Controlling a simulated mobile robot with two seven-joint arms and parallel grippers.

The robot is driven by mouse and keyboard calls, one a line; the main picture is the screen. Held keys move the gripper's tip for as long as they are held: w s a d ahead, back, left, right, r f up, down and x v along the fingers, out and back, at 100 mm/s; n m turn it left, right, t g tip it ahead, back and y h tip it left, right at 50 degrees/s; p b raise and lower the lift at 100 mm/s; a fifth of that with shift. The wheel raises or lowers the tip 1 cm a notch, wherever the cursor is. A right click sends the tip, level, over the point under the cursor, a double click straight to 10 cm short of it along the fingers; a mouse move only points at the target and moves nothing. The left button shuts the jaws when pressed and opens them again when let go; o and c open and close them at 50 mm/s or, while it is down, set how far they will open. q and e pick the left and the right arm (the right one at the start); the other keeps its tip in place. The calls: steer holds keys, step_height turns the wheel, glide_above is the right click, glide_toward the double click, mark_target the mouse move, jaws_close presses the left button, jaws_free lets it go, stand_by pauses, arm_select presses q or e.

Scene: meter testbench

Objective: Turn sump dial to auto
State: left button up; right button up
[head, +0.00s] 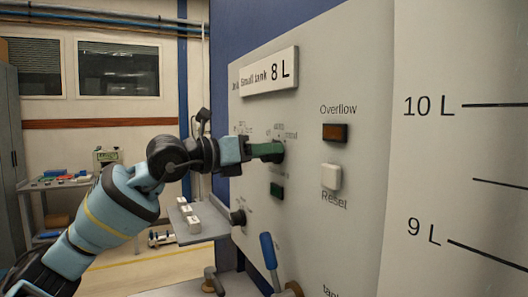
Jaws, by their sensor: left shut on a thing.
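The sump dial (281,152) is on the grey panel, with small lettering around it. One word at its upper right seems to read "auto"; the rest is too small or covered. My left gripper (268,151) reaches in from the left and is shut on the dial. The fingers hide most of the knob, so I cannot tell which way its pointer faces. My right gripper is not in view.
On the panel are an Overflow lamp (335,132), a white Reset button (331,176), a dark green indicator (277,191) and a dark knob (238,217). A blue-handled lever (269,250) sticks out below. A small shelf (203,232) stands left of the panel.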

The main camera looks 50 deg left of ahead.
arm_select(q)
steer(key=m, duration=0.5)
steer(key=shift+m, duration=0.3)
stand_by(0.4)
steer(key=o, duration=1)
